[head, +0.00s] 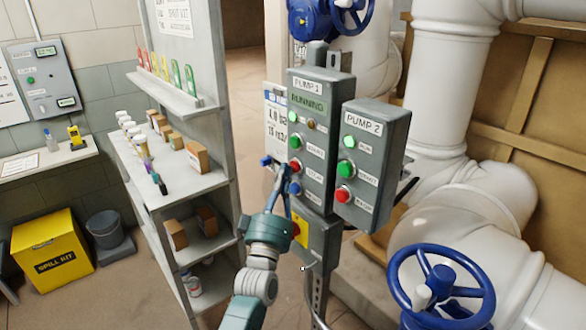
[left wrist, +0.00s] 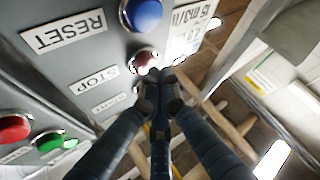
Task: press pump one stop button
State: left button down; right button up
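The grey pump 1 box (head: 312,130) has a green display reading RUNNING. Its red stop button (head: 295,166) sits below a green button (head: 295,142) and above a blue reset button (head: 295,188). In the left wrist view the stop button (left wrist: 143,58) is beside its STOP label, with the blue button (left wrist: 143,12) nearby. My left gripper (head: 283,168) is shut and empty, its fingertips at the stop button. In the left wrist view the fingertips (left wrist: 154,77) partly overlap the button's edge; I cannot tell whether they touch it. My right gripper is not in view.
The pump 2 box (head: 372,160) stands close on the right, with its own red button (head: 343,194). A shelf unit (head: 185,185) with small boxes and bottles stands to the left. A blue valve wheel (head: 440,285) and white pipes fill the right side.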

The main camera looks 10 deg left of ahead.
pick_arm(q)
jog(key=shift+w+d, duration=0.25)
jog(key=shift+w, duration=0.05)
dwell(0.8)
jog(key=shift+s+a, duration=0.5)
jog(key=shift+s, duration=0.15)
jog(key=shift+s+a+p, duration=0.1)
jog(key=shift+p, duration=0.25)
jog(key=s+a+p, duration=0.1)
jog(key=s, duration=0.1)
jog(key=s+a+p, duration=0.1)
jog(key=a, duration=0.1)
jog(key=shift+s, duration=0.4)
dwell(0.3)
